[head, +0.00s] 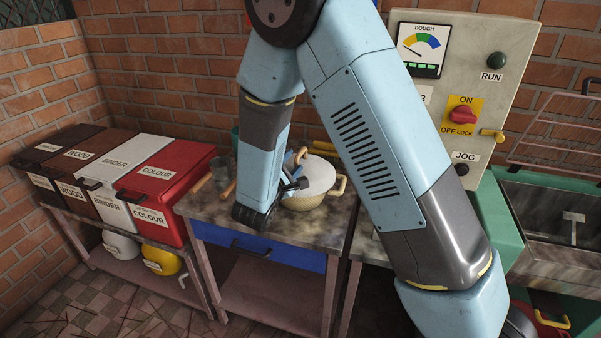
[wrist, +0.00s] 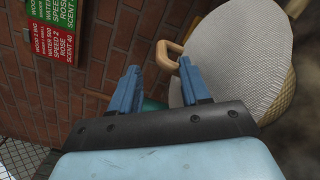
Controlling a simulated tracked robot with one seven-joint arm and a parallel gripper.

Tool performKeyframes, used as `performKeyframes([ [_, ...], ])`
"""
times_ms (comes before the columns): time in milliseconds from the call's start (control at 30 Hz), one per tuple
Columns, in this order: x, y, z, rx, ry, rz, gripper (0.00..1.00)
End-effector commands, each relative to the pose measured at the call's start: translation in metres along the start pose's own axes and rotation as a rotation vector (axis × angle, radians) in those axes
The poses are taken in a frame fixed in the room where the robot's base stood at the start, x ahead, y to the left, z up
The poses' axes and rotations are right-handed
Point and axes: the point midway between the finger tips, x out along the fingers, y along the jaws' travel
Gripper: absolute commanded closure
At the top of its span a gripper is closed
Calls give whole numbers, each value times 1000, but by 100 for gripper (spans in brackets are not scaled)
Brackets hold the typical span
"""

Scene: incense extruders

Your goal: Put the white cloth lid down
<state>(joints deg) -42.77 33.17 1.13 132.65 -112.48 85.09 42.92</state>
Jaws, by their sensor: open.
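The white cloth lid (head: 314,174) sits on a tan pot (head: 305,202) on the small table, and covers its top. In the wrist view the lid (wrist: 235,62) shows as a ribbed, pale round face with a tan wooden handle (wrist: 168,54) at its edge. My gripper (wrist: 158,72) is open, its two blue fingers apart. The handle is just beyond the fingertips, and I cannot tell whether they touch. In the head view my gripper (head: 298,172) is beside the lid's left side, partly hidden by my arm.
The worktable (head: 215,207) has a blue drawer front. Wooden-handled tools (head: 202,182) lie left of my arm. Labelled bins (head: 165,190) stand further left. My arm hides part of the tabletop.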

Motion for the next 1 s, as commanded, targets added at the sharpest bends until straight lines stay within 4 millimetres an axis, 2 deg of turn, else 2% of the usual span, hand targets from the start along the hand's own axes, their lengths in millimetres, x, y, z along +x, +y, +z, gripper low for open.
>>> performKeyframes([
  [267,14,-1,0,0,0,-1,53],
  [600,55,-4,0,0,-2,-1,53],
  [867,58,-4,0,0,1,0,53],
  [1000,58,-4,0,0,0,0,67],
])
